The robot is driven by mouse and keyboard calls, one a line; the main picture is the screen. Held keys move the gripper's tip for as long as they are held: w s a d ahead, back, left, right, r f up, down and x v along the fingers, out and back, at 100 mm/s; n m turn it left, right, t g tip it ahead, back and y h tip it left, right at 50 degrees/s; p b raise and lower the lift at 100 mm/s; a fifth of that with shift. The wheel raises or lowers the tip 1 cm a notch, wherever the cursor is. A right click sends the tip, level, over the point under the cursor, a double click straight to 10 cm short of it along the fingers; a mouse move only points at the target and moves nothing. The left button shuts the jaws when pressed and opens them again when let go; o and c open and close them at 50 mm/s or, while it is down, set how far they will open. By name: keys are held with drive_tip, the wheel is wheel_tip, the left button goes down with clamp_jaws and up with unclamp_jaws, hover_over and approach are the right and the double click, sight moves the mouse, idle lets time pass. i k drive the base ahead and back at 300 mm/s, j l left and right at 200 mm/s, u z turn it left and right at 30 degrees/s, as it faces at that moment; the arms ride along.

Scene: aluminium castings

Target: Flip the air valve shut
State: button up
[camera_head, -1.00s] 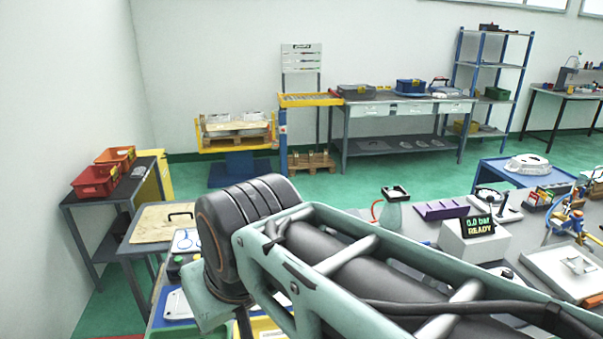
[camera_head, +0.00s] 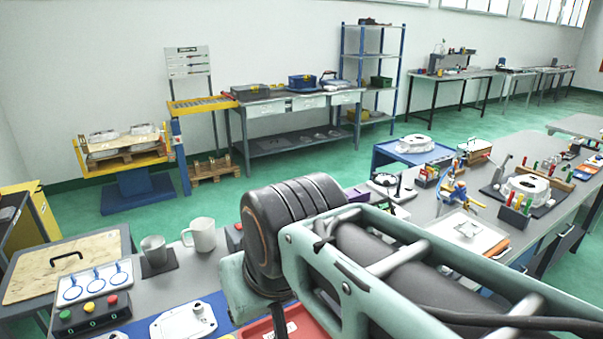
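I cannot make out the air valve for certain in this view. A small blue and yellow fixture (camera_head: 455,192) stands on the long grey bench (camera_head: 420,206) at the right; it is too small to tell whether it has a valve lever. My arm's dark, pale-green-framed link fills the lower middle and right and hides part of the near bench. My gripper is not in view.
A control box (camera_head: 90,312) with coloured buttons, a grey cup (camera_head: 153,250) and a white mug (camera_head: 201,234) stand at the lower left. A white casting (camera_head: 526,187) lies on the right bench. A blue cart (camera_head: 411,152) stands behind. Green floor is open beyond.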

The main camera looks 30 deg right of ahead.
sight(476, 203)
drive_tip(key=l+z, duration=0.25)
drive_tip(key=l, duration=0.25)
drive_tip(key=i+l+z, duration=0.1)
drive_tip(key=l+z, duration=0.2)
drive_tip(key=l, duration=0.15)
drive_tip(key=i+l+z, duration=0.1)
drive_tip(key=l+z, duration=0.15)
drive_tip(key=l, duration=0.2)
drive_tip(key=i+l, duration=0.1)
drive_tip(key=l, duration=0.25)
drive_tip(key=i+l, duration=0.1)
drive_tip(key=l, duration=0.3)
drive_tip(key=i+l+z, duration=0.1)
drive_tip(key=l, duration=0.25)
drive_tip(key=i+l, duration=0.15)
drive_tip(key=l, duration=0.25)
drive_tip(key=i+l, duration=0.15)
drive_tip(key=l, duration=0.2)
drive_tip(key=i+l+z, duration=0.1)
drive_tip(key=l, duration=0.3)
